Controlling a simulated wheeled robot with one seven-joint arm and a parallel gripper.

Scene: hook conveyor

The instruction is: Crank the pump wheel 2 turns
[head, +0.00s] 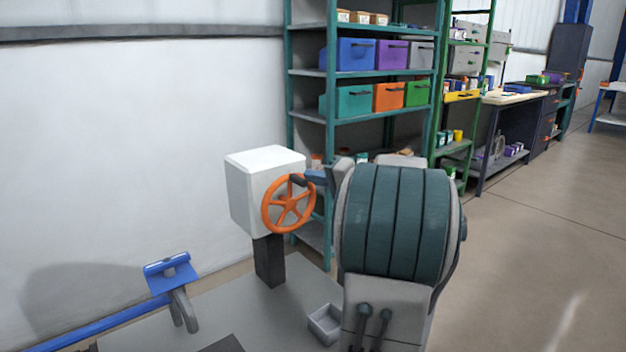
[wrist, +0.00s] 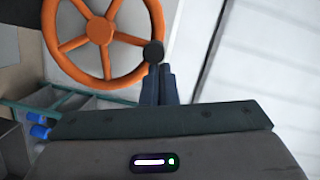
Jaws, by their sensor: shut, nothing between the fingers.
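The orange pump wheel (head: 288,204) has several spokes and stands on the front of a white box (head: 248,192). In the wrist view the wheel (wrist: 100,30) fills the upper left. Its dark crank knob (head: 298,180) is at the upper right of the rim in the head view. In the wrist view the knob (wrist: 153,52) is right at the fingertips. My gripper (head: 313,177) comes in from the right, and its fingers (wrist: 160,72) are together, with their tips against or just beside the knob. I cannot tell whether they touch. Nothing shows between the fingers.
The box stands on a black post (head: 269,262) on a grey platform. A small grey tray (head: 325,326) lies on the platform. A blue rail with a grey hook (head: 183,310) is at the lower left. A shelf with coloured bins (head: 357,54) stands behind. Open floor lies to the right.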

